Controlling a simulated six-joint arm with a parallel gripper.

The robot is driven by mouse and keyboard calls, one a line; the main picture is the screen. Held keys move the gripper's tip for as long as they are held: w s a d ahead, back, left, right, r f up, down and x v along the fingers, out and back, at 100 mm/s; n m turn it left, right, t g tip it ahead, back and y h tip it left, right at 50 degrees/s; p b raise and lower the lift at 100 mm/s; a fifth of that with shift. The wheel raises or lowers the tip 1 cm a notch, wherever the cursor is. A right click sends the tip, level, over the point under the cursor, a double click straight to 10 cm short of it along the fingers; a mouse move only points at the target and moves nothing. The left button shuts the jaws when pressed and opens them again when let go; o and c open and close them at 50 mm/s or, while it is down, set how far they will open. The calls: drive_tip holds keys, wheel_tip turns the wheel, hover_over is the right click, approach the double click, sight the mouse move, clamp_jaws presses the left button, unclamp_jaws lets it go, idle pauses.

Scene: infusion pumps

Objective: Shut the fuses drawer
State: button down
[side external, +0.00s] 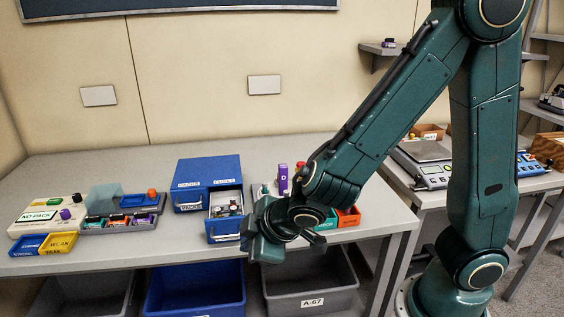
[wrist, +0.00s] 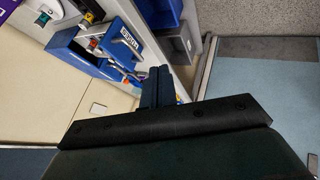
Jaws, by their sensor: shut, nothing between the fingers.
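A blue cabinet (side external: 195,172) stands on the bench. Its right-hand drawer (side external: 226,212) is pulled out toward the bench's front edge, with small parts inside and a white label on its front, too small to read surely. In the wrist view the cabinet (wrist: 72,58) is at the upper left, and the open drawer (wrist: 108,50) juts toward my fingers. My gripper (side external: 256,236) is shut and empty, just right of and in front of the drawer front. In the wrist view its fingers (wrist: 158,82) are together near the drawer's front end; whether they touch it I cannot tell.
Left of the cabinet are a grey tray (side external: 120,228) of small items, a beige device (side external: 47,215) and blue and yellow bins (side external: 45,244). A purple bottle (side external: 283,178) stands to the right. Large bins (side external: 305,290) sit under the bench.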

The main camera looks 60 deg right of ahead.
drive_tip(key=w+d+f, duration=0.3)
drive_tip(key=w+f, duration=0.3)
drive_tip(key=w, duration=0.2)
drive_tip(key=shift+w+f, duration=0.25)
drive_tip(key=shift+w, duration=0.1)
idle(0.4)
drive_tip(key=shift+d, duration=0.1)
idle(0.3)
approach(224, 206)
drive_tip(key=x, duration=0.5)
drive_tip(key=shift+w+f, duration=0.15)
idle(0.5)
